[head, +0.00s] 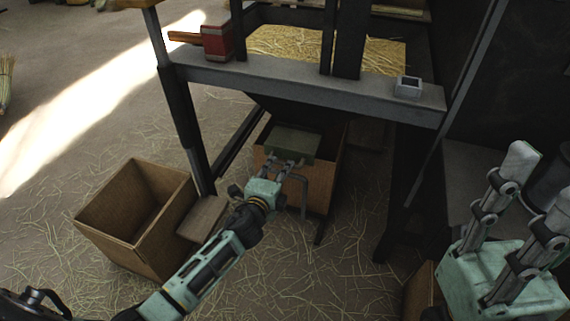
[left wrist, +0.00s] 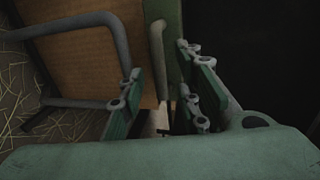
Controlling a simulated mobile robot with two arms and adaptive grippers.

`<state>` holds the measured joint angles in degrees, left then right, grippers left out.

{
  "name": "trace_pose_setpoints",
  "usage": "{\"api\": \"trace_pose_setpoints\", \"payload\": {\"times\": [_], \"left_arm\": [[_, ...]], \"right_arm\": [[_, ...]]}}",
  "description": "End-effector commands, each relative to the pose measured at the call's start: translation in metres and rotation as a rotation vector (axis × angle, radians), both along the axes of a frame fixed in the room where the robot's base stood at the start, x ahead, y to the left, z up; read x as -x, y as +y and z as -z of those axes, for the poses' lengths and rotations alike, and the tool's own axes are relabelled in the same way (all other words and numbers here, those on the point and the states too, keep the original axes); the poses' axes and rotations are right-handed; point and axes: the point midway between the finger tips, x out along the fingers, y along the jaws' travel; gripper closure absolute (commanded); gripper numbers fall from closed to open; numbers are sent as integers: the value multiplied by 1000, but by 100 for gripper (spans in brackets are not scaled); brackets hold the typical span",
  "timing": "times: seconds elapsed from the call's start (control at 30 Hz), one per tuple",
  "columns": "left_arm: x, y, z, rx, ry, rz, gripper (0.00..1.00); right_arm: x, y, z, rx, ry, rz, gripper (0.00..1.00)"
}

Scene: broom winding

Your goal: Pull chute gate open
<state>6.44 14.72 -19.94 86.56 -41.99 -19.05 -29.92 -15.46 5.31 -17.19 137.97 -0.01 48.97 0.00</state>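The chute gate looks to be the olive-green plate (head: 297,141) under the chute, at the mouth of a brown box; a green edge also shows in the left wrist view (left wrist: 171,14). A bent grey bar (head: 303,195) is beside it, and grey bars also show in the left wrist view (left wrist: 157,40). My left gripper (head: 282,162) is at the plate's near edge. Its fingers are apart in the left wrist view (left wrist: 163,90), with a grey bar's end near the gap; contact cannot be told. My right gripper (head: 518,175) is open and empty at the right.
The brown box (head: 321,185) stands under the chute. An open carton (head: 125,235) stands left, beside a wooden block (head: 203,217). Straw-strewn floor is free at lower middle.

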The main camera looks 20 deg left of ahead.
Motion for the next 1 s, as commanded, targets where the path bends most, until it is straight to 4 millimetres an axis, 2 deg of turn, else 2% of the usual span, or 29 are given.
{"api": "trace_pose_setpoints", "payload": {"times": [0.1,0.3,0.67,1.0], "left_arm": [[-19,-1,6,-1,-2,1,69],[-40,-2,10,1,-2,1,69],[-44,-2,9,2,-1,2,69],[-44,-2,10,2,0,2,98]], "right_arm": [[-1,1,0,1,-27,1,60],[-2,2,-5,4,-55,3,60],[-3,2,-8,5,-62,4,60],[-3,2,-8,5,-62,3,60]]}}
